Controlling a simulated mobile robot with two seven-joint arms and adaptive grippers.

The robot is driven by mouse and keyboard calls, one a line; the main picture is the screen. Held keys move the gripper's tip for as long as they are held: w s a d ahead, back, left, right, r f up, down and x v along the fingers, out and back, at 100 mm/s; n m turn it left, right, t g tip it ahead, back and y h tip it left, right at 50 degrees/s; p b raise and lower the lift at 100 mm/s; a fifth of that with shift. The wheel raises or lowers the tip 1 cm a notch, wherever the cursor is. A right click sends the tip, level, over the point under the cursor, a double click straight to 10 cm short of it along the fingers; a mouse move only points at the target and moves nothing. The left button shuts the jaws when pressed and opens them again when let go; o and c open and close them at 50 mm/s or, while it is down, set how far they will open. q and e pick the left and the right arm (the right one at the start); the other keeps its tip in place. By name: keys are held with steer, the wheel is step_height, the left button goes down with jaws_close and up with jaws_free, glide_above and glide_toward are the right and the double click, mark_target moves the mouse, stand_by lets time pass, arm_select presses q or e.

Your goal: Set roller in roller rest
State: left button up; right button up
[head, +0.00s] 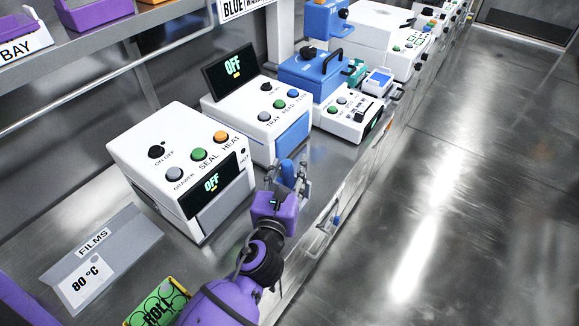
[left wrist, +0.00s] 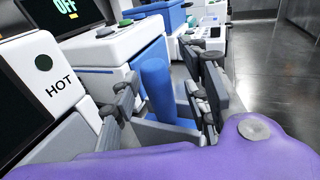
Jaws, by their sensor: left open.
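A blue upright cylinder, which looks like the roller (head: 286,171), stands by the front edge of the bench, right of the sealer. In the left wrist view the roller (left wrist: 155,82) stands between the spread fingers of my left gripper (left wrist: 168,92), nearer the left finger. A grey piece lies low around its foot; I cannot tell whether this is the roller rest. In the head view my left gripper (head: 286,178) is open at the roller. A green and yellow item marked "ROLL" (head: 158,308) is partly cut off at the bottom. My right gripper is not seen.
The white sealer (head: 170,150) with an "OFF" display stands left of the gripper. A white and blue machine (head: 262,112) stands behind it, with more devices beyond. A "FILMS 80 °C" tray (head: 120,250) lies at left. The floor at right (head: 470,190) is clear.

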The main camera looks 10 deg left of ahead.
arm_select(q)
steer(key=s+b, duration=0.1)
steer(key=s, duration=0.8)
steer(key=shift+s+r, duration=0.25)
steer(key=shift+s, duration=0.15)
steer(key=shift+d, duration=0.1)
stand_by(0.4)
steer(key=shift+c, duration=0.3)
